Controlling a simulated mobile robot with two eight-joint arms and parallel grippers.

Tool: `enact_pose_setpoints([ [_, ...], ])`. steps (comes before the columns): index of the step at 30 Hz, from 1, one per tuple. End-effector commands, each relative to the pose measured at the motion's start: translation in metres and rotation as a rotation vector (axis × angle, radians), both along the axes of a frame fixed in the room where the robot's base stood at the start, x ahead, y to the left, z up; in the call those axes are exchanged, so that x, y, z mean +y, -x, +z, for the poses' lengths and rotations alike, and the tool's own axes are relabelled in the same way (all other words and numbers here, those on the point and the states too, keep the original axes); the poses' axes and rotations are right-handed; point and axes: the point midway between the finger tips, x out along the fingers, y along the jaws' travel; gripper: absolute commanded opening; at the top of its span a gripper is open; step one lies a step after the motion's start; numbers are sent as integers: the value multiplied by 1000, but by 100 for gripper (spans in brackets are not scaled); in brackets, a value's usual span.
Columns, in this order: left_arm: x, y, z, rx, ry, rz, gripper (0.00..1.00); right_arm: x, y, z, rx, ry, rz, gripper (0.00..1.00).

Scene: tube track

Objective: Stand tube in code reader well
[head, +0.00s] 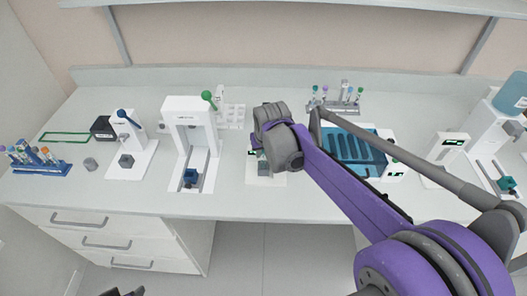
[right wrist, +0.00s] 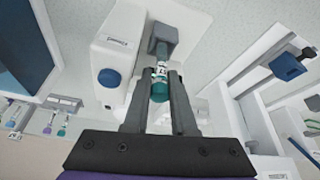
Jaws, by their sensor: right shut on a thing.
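In the right wrist view, my right gripper (right wrist: 159,76) is shut on a tube (right wrist: 159,90) with a teal cap and a printed label. The tube's far end points at the grey well block (right wrist: 158,30) of the white code reader (right wrist: 112,42). The end overlaps the block; I cannot tell how deep it sits. In the head view, my right wrist (head: 278,140) covers most of the reader, and its base plate (head: 277,181) shows below. The fingers and tube are hidden there. A dark piece at the bottom left, likely my left gripper (head: 127,292), is mostly cut off.
Left of the reader stands a white press-like device (head: 188,112) with a green knob. Right of it is a blue compartmented tray (head: 350,150). A tube rack (head: 338,106) stands behind, and a blue rack (head: 40,165) at far left. The front edge is clear.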

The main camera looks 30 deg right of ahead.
Motion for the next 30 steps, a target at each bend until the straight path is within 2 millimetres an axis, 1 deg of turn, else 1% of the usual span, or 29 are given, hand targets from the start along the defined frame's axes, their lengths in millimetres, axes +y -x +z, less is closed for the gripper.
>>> enact_pose_setpoints([
  [12,0,4,-10,8,0,0,50,0,1,-12,1,0,0,0],
  [21,0,4,-10,8,0,0,50,0,1,-13,0,0,0,0],
  [22,0,4,-10,8,0,0,50,0,1,-13,0,0,0,26],
  [26,0,4,-10,8,0,0,50,0,1,-13,0,0,0,49],
  [27,0,4,-10,8,0,0,50,0,1,-13,0,0,0,57],
  [28,0,4,-10,8,0,0,50,0,1,-13,0,1,0,59],
  [30,0,4,-10,8,0,0,50,-1,1,-13,1,2,-1,59],
])
